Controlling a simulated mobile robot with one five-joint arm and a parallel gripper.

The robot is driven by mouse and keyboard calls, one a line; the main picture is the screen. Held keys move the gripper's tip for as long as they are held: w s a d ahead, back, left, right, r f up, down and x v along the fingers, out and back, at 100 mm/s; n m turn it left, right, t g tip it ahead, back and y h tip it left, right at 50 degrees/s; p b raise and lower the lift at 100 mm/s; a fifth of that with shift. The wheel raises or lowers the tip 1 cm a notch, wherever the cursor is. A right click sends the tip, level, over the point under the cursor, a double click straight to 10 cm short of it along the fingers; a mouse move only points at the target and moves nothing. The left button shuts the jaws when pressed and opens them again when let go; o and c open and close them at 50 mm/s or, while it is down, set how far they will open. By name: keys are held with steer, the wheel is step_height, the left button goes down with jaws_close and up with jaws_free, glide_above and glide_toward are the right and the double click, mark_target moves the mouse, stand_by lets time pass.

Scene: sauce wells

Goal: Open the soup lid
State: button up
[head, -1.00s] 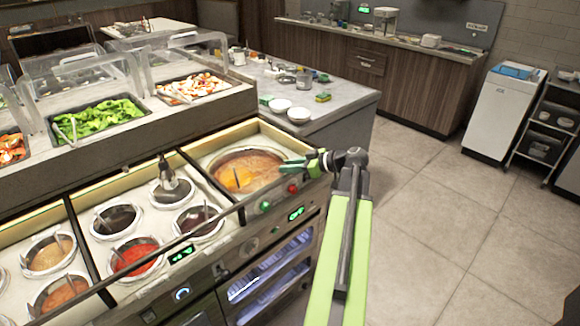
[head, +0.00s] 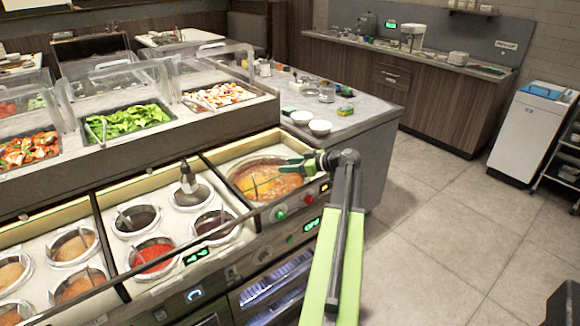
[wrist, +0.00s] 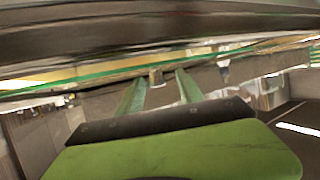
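The soup well (head: 268,181) is the large round well at the right end of the counter in the head view, with orange-brown soup visible in it. I cannot make out a separate lid there; a clear one would be hard to see. My gripper (head: 292,164) is over the right part of this well, at the counter's edge. In the wrist view my gripper's (wrist: 157,88) two green fingers are spread apart. A small brownish knob-like piece shows between or beyond their tips; contact cannot be told. A dark, blurred curved surface fills the top of that view.
Smaller sauce wells (head: 152,255) lie left of the soup well, one with an upright metal fitting (head: 187,178). A dark rail runs along the counter's front. Salad trays (head: 127,120) under clear guards stand behind. White bowls (head: 320,128) sit on the side counter.

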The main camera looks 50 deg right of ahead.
steer(key=shift+s+d, duration=0.1)
steer(key=shift+d, duration=0.05)
steer(key=p+v, duration=0.6)
steer(key=v, duration=1.1)
steer(key=shift+p, duration=0.35)
steer(key=shift+s+r, duration=0.1)
steer(key=shift+s, duration=0.05)
